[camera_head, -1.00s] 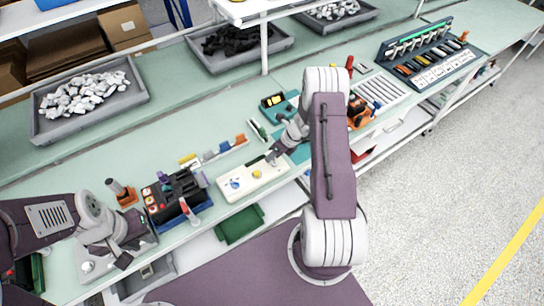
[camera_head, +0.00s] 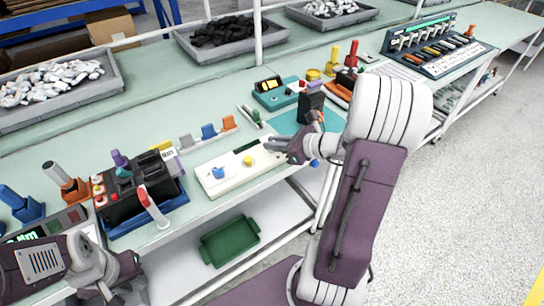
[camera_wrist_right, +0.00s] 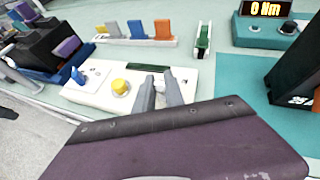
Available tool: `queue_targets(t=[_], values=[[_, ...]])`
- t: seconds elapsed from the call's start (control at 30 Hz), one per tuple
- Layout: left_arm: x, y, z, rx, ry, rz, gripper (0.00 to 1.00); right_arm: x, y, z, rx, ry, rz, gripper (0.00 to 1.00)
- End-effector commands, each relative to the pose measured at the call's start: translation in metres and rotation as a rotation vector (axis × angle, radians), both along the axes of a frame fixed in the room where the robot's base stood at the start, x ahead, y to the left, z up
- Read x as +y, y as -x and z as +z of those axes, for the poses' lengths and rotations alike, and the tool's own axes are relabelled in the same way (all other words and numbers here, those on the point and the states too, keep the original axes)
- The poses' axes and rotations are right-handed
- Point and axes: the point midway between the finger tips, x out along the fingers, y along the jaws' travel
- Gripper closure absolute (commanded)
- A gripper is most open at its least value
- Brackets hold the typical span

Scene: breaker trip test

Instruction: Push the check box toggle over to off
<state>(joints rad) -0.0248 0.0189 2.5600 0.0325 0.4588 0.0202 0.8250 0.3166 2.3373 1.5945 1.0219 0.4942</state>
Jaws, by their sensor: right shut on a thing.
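The check box (camera_head: 207,181) is a long white box near the bench's front edge. It bears a blue lever (camera_head: 218,172), a yellow knob (camera_head: 248,161) and a dark green strip, which shows in the right wrist view (camera_wrist_right: 148,69). My right gripper (camera_head: 284,153) is at the box's right end. In the right wrist view its two grey fingers (camera_wrist_right: 160,90) are close together around a small pale piece, mostly hidden between them. The blue lever stands apart from the fingers, to the left. My left gripper (camera_head: 122,278) is low at the left, its jaws unclear.
A black breaker block (camera_head: 135,200) in a blue tray stands left of the box. Coloured tabs (camera_head: 208,131) stand in a row behind it. A teal meter (camera_head: 275,94) and a black block (camera_head: 311,106) are behind and right. A green bin (camera_head: 230,240) lies on the shelf below.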

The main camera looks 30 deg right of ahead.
Motion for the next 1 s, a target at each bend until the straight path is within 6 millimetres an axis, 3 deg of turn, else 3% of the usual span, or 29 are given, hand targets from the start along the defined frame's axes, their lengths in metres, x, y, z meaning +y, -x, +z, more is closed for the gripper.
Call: queue_targets(t=[0.03,0.3,0.83,0.87,0.9,1.0], values=[[0.0,0.0,-0.016,0.0,0.0,0.0,0.76,-0.001,0.001,-0.009,-0.022,0.0,-0.003,1.0],[0.0,0.0,-0.036,0.0,0.0,0.0,0.76,-0.001,0.004,-0.004,-0.109,-0.009,-0.002,1.0],[0.0,0.0,-0.039,0.0,0.0,0.0,0.76,-0.001,0.005,-0.001,-0.131,-0.012,-0.001,1.0],[0.0,0.0,-0.039,0.0,0.0,0.0,0.76,-0.001,0.005,-0.001,-0.131,-0.012,-0.001,0.83],[0.0,0.0,-0.039,0.0,0.0,0.0,0.76,-0.001,0.005,-0.001,-0.13,-0.012,0.0,0.78],[0.0,0.0,-0.039,0.0,0.0,0.0,0.76,-0.001,0.005,-0.001,-0.13,-0.012,0.0,0.78]])
